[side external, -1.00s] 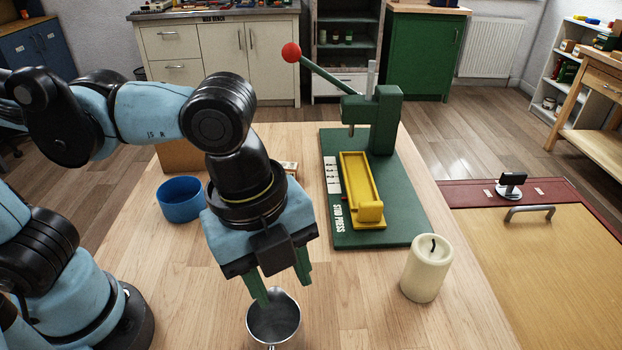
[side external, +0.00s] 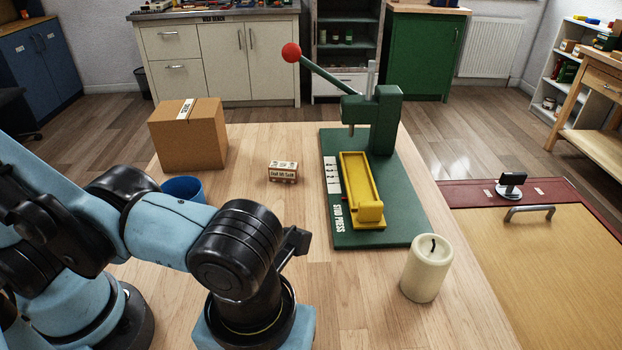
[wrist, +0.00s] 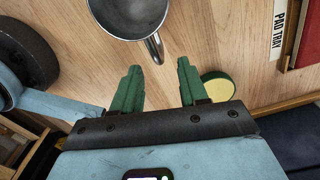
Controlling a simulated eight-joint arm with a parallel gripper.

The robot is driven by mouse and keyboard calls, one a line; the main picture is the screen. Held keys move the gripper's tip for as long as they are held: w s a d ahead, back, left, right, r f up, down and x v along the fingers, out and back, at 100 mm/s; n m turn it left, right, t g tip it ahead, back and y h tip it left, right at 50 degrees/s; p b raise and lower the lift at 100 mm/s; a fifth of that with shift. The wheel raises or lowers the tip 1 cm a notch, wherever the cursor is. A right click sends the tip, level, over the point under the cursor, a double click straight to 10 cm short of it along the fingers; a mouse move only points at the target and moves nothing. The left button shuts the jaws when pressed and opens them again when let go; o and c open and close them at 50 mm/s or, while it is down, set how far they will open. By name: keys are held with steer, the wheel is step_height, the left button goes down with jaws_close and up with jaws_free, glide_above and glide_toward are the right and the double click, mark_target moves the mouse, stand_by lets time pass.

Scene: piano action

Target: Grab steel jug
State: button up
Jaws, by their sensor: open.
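The steel jug (wrist: 128,22) is at the top of the wrist view, cut off by the edge, with its curved handle pointing down toward my gripper. My gripper (wrist: 158,75) has its two green fingers spread apart with only bare tabletop showing between them. The handle's end is just beyond the fingertips, roughly in line with the gap; it does not appear to be between the fingers. In the side view the jug is out of sight, and my fingers are hidden below the arm and the frame edge.
A cream candle (side external: 425,268) stands right of my arm. A green stud press (side external: 375,125) with a yellow tray (side external: 357,185) is farther back. A blue bowl (side external: 184,188), cardboard box (side external: 188,135) and small box (side external: 283,171) stand behind. A round yellow-topped thing (wrist: 219,87) is beside my right finger.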

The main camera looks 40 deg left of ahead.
steer(key=shift+f, duration=2.85)
steer(key=shift+c, duration=0.2)
jaws_close()
